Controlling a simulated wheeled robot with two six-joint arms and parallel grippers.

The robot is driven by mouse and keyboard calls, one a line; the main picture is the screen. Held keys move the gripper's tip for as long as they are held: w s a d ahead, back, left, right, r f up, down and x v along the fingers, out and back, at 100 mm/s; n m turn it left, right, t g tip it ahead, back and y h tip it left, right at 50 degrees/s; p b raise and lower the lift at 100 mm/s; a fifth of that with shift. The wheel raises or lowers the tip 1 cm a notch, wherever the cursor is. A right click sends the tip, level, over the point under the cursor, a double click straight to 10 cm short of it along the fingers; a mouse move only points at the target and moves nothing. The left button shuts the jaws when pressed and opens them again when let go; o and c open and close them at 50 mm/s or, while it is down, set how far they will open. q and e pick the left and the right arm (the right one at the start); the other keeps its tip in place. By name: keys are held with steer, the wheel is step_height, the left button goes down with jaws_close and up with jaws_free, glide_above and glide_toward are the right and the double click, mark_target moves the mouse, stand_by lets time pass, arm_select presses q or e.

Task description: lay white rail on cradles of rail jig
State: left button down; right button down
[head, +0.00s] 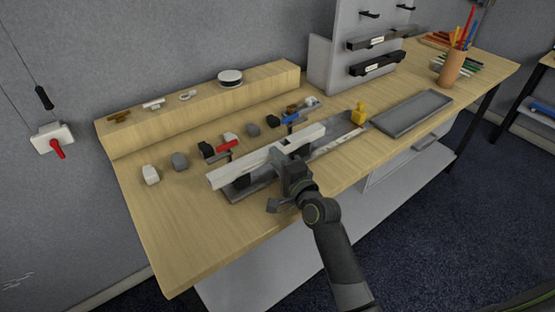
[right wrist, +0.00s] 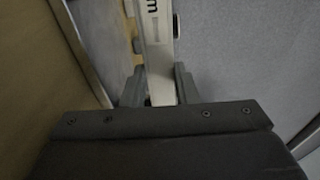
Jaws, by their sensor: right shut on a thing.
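The white rail (head: 242,172) lies lengthwise above the rail jig (head: 240,192), a dark grey base near the table's front edge. My right gripper (head: 289,160) is shut on the rail near its middle, from the front side. In the right wrist view the rail (right wrist: 155,40) runs between the two fingers (right wrist: 158,90). The rail hides most of the jig and its cradles, so I cannot tell whether it touches them. My left gripper is not in view.
Red-handled (head: 226,146) and blue-handled (head: 291,118) clamps stand behind the rail among several small blocks. A yellow piece (head: 359,114) and a grey tray (head: 412,113) are to the right. A wooden ledge (head: 200,108) runs along the back. The table's front left is clear.

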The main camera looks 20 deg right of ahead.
steer(key=c, duration=1.1)
jaws_free()
steer(key=shift+o, duration=0.2)
